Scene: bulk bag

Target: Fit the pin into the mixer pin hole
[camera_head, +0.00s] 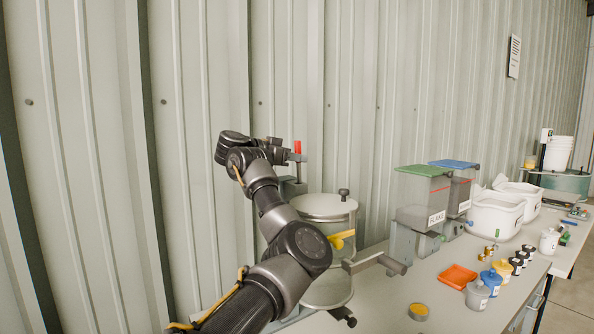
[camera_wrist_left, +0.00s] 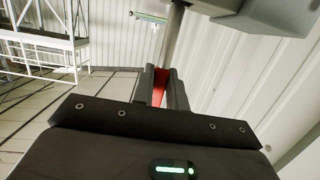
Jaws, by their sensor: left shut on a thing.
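My left gripper (camera_head: 286,153) is above the back left of the mixer, shut on the red-topped pin (camera_head: 298,147). In the left wrist view the red part of the pin (camera_wrist_left: 160,88) sits between the two fingers (camera_wrist_left: 161,92). A grey rod (camera_wrist_left: 173,40) shows just beyond them, by a grey block (camera_wrist_left: 275,14). The mixer is a metal drum (camera_head: 343,222) with a pale lid, and a grey bracket (camera_head: 292,187) stands at its back left. The pin hole cannot be made out. My right gripper is not in view.
A grey bar with a dark end (camera_head: 375,263) juts out at the mixer's right. Two lidded hoppers (camera_head: 424,196), white tubs (camera_head: 496,215), an orange tray (camera_head: 458,276) and small bottles stand along the bench. The corrugated wall (camera_head: 220,60) is close behind the gripper.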

